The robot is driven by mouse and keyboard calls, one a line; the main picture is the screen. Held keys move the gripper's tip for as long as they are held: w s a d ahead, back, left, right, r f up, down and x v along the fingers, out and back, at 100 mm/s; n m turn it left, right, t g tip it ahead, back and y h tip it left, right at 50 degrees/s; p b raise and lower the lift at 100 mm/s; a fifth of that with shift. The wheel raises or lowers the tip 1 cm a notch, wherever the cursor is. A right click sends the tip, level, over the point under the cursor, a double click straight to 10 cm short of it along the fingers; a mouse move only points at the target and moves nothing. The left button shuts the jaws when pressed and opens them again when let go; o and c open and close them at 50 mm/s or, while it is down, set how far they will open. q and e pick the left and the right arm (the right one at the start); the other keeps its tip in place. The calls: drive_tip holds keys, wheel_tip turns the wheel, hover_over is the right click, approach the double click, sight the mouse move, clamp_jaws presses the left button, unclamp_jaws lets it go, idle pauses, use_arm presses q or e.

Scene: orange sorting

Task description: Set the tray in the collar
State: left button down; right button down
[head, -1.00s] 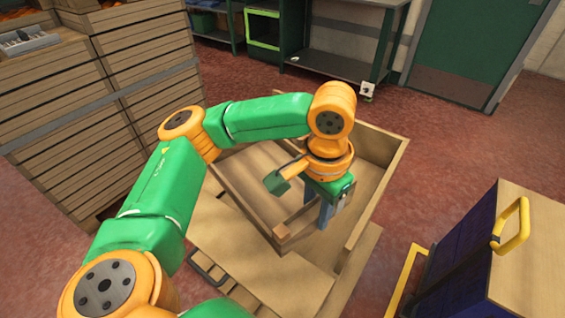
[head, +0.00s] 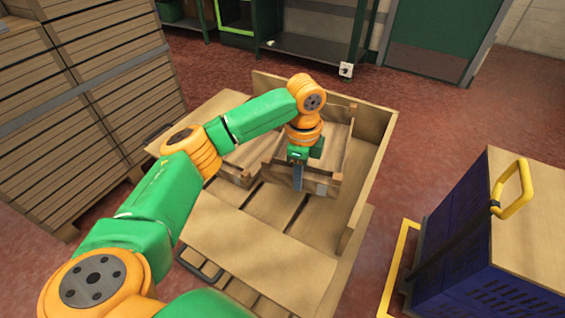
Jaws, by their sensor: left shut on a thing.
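The wooden tray (head: 328,187) is in the head view, its near wall facing me. My left gripper (head: 298,177) points down and is shut on that near wall. The wooden collar (head: 362,185) shows tall walls at the back and right. The tray is within these walls, apart from the right one; I cannot tell whether it touches the floor boards. My arm and wrist hide part of the tray and the collar's left side. My right gripper is out of view.
Slatted wooden crates (head: 95,100) are stacked at the left. A dark blue cart (head: 455,245) with a yellow handle (head: 513,188) stands at the right. A green workbench (head: 315,45) is at the back.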

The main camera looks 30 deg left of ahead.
use_arm(q)
drive_tip(key=shift+w+a+f+m, duration=0.15)
drive_tip(key=shift+a+f+m, duration=0.15)
drive_tip(key=shift+f+m, duration=0.25)
drive_tip(key=shift+w+a+f+m, duration=0.15)
drive_tip(key=shift+a+f+m, duration=0.2)
drive_tip(key=shift+f, duration=0.3)
wheel_tip(320, 180, down, 10)
drive_tip(key=shift+b, duration=1.2)
drive_tip(key=shift+f, duration=0.1)
drive_tip(key=c, duration=0.6)
unclamp_jaws()
drive_tip(key=shift+c, duration=0.2)
wheel_tip(320, 180, up, 12)
drive_tip(key=shift+r+p, duration=0.15)
drive_tip(key=shift+p, duration=1.1)
